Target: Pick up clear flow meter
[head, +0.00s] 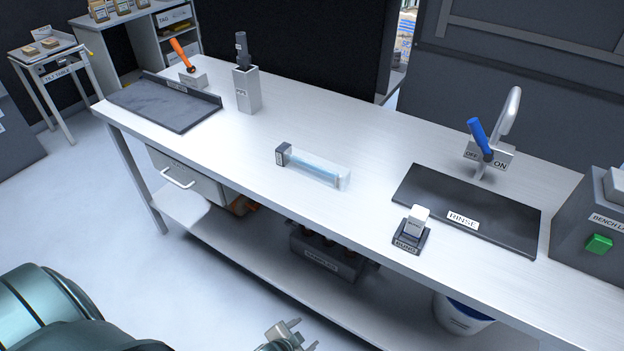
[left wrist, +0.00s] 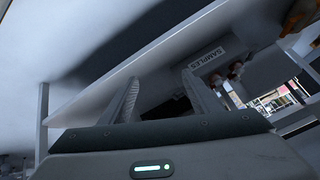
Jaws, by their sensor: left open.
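The clear flow meter (head: 318,168) lies on its side on the middle of the white bench. It is a long transparent block with a dark labelled cap at its left end and a bluish tint inside. My left gripper (head: 300,336) is at the bottom edge of the head view, in front of the bench and well apart from the meter. In the left wrist view its two fingers (left wrist: 163,92) are spread, with nothing between them. The flow meter does not show in the left wrist view. My right gripper is in neither view.
The bench's front edge (head: 240,194) lies between my left gripper and the meter. A samples crate (head: 327,262) sits on the lower shelf. A grey holder (head: 246,90) stands behind left; a small stand (head: 411,236) and black rinse mat (head: 468,210) are right. Bench around the meter is clear.

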